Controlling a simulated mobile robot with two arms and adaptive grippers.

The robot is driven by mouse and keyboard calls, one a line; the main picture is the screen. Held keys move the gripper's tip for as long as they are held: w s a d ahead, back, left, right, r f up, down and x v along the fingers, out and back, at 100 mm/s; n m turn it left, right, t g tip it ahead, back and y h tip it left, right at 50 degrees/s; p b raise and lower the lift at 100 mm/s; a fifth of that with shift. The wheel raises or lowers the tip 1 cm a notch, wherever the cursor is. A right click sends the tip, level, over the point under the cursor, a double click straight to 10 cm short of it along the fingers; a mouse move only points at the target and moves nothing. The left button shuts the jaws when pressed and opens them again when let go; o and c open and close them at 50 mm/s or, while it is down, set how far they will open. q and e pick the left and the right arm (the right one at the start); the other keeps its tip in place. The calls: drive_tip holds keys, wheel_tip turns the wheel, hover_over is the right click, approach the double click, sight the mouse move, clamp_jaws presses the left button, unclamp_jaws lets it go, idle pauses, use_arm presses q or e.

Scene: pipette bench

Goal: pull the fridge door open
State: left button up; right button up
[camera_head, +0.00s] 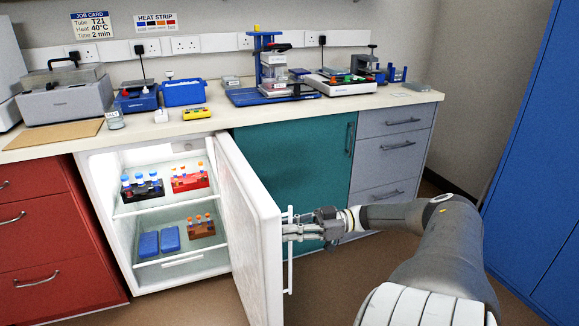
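The white fridge door (245,215) stands open, swung out from the fridge (125,235) on its right side. Its upright bar handle (290,270) is on the door's outer face near the free edge. My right gripper (291,231) reaches in from the right, its fingers closed around the upper-middle part of the handle. The fingertips are partly hidden at the bar. The fridge's lit inside shows tube racks on the upper shelf and blue blocks with another rack on the lower shelf. My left gripper is not in view.
The worktop (225,116) above carries a heat block, blue box and other bench devices. Red drawers (40,235) stand left of the fridge; a teal cupboard (295,160) and grey drawers (395,150) are behind the door. A blue cabinet (535,170) stands at right.

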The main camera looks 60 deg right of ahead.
drive_tip(key=o, duration=0.4)
drive_tip(key=shift+c, duration=0.2)
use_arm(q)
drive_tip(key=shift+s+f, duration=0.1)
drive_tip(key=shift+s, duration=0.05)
use_arm(e)
drive_tip(key=v, duration=1.2)
drive_tip(key=shift+r, duration=0.1)
